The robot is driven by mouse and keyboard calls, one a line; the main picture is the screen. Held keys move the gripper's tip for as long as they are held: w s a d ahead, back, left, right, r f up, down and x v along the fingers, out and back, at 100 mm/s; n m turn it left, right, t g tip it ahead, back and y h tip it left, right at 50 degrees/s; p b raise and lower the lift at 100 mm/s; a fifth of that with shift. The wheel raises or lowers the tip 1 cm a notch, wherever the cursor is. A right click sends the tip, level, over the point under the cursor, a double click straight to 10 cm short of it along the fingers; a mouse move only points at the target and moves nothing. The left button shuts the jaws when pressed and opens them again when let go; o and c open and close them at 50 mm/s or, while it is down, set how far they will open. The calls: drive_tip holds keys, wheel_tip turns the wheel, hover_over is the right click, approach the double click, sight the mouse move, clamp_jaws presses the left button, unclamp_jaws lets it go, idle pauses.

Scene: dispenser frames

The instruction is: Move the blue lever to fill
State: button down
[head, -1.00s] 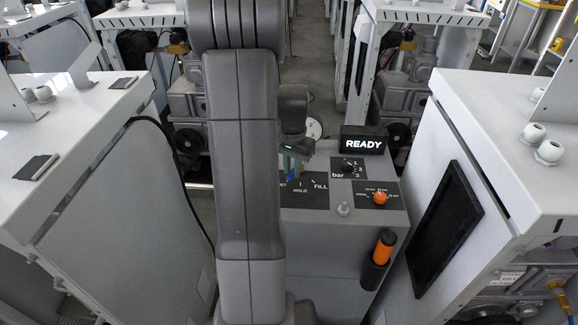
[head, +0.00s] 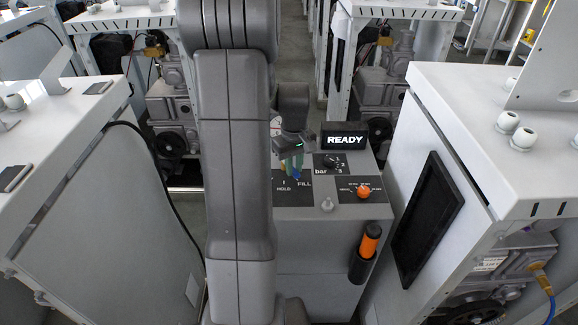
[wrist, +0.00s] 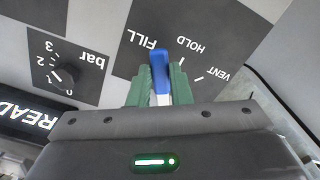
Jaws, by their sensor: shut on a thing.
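The blue lever (wrist: 159,70) stands on the dark label panel (wrist: 128,65) of the grey dispenser. In the wrist view its blue tip is beside the word FILL, with the HOLD and VENT marks to its right. My gripper (wrist: 160,88) is shut on the lever, one green finger on each side of it. In the head view my gripper (head: 291,166) is at the panel just above the HOLD and FILL words, and my arm covers the panel's left part. The lever's base is hidden by my gripper.
The READY display (head: 345,139) and the black bar knob (head: 330,161) are right of my gripper. An orange knob (head: 364,191) and an orange-handled tool in a black holder (head: 363,253) are nearer the front. White cabinets (head: 490,120) stand close on both sides.

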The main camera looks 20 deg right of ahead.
drive_tip(key=shift+w+d+n, duration=0.25)
drive_tip(key=shift+d+n, duration=0.3)
drive_tip(key=shift+n, duration=0.45)
drive_tip(key=c, duration=1.3)
unclamp_jaws()
wheel_tip(320, 180, up, 14)
drive_tip(key=shift+f, duration=0.1)
wheel_tip(320, 180, down, 14)
drive_tip(key=shift+r, duration=0.1)
